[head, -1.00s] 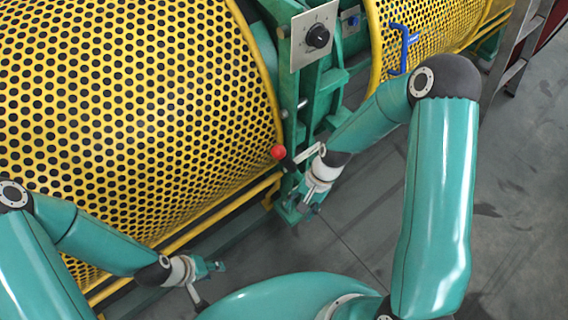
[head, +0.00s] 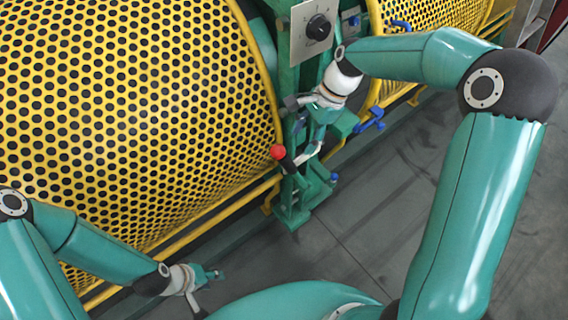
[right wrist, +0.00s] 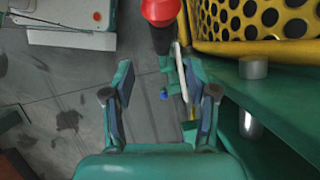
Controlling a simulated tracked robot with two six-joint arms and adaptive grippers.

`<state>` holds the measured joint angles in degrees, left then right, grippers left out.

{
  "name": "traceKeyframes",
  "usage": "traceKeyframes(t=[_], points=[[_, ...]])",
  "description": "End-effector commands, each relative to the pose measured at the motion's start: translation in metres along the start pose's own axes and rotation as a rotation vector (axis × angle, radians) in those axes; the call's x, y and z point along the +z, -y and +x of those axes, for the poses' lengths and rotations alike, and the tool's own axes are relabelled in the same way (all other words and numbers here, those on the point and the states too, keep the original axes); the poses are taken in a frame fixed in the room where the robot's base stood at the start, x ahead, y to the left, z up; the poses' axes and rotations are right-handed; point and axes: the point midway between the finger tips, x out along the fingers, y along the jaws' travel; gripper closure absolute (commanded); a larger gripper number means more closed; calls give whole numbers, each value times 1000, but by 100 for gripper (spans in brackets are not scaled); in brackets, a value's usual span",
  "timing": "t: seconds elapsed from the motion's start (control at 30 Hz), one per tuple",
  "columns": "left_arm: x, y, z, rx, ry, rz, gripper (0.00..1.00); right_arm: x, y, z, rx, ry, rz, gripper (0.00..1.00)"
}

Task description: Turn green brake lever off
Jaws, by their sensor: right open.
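A lever with a red ball knob (head: 279,152) and a black shaft (head: 289,165) sticks out from the green machine post (head: 292,205), beside a pale flat bar (head: 309,153). I cannot tell for certain that this is the brake lever. My right gripper (head: 309,125) is just above this bar, open. In the right wrist view the red knob (right wrist: 161,10) and black shaft (right wrist: 162,38) show beyond the open fingers, and the pale bar (right wrist: 181,68) lies near the right finger. My left gripper (head: 207,287) is open and empty, low at the left.
Yellow perforated guards (head: 120,110) fill the left and top. A panel with a black rotary knob (head: 319,28) stands just above my right gripper. Blue handles (head: 370,121) show to the right. The grey floor (head: 385,220) is clear.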

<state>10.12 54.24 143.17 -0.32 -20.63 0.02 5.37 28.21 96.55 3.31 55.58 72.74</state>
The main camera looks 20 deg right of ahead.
Motion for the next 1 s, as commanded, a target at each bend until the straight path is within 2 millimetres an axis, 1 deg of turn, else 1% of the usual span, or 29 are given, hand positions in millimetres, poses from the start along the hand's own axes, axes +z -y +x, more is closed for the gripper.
traceKeyframes(t=[0.03,0.2,0.4,0.5,0.6,0.7,0.97,1.0], points=[[0,0,1,0,0,0,60,0,-1,14,7,2,-1,42],[0,1,2,0,0,0,60,1,-1,51,6,2,-1,42],[0,1,3,0,0,0,60,1,-1,87,4,1,-2,42],[0,1,3,0,0,0,60,1,0,98,3,1,-2,42],[0,1,3,0,0,0,60,1,0,106,2,1,-2,42],[0,1,3,0,0,0,60,1,0,109,0,0,-2,42],[0,1,3,0,0,0,60,1,0,109,1,0,-3,42],[0,1,3,0,0,0,60,1,0,109,1,0,-3,49]])
